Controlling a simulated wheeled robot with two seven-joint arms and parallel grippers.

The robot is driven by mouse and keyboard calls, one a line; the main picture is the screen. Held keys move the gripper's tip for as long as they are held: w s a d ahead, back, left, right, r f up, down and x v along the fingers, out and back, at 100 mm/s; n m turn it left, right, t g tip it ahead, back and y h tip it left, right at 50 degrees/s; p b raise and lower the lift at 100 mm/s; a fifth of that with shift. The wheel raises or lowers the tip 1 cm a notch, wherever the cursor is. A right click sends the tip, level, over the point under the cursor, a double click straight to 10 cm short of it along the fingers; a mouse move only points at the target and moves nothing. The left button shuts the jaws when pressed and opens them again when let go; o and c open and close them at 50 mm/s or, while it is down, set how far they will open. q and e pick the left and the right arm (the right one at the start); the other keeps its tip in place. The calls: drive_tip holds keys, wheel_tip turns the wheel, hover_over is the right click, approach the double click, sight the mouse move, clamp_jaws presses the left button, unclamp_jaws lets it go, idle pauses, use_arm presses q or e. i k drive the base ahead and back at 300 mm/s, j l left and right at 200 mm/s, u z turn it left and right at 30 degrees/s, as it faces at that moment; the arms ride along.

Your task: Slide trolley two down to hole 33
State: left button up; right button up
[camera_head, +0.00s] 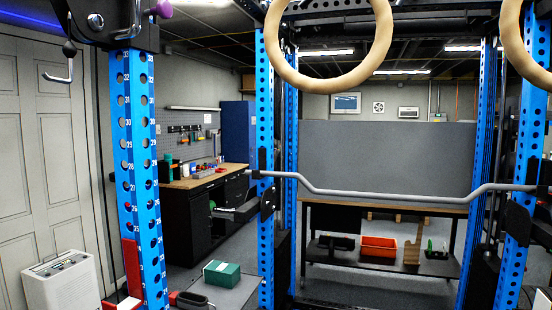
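A black trolley (112,24) sits around the near blue upright (140,150) at the top left, cut off by the top edge. I cannot read a trolley number. White numbers run down the upright; hole 33 (143,57) appears just below the trolley's lower edge. Neither of my grippers is in view.
A bent grey bar (390,196) spans the rack between two farther uprights. Wooden rings (327,82) hang in front. A green box (221,273) sits on a grey surface below. A white appliance (62,284) stands at lower left by the door.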

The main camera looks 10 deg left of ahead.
sight(108, 25)
drive_tip(key=u, duration=1.25)
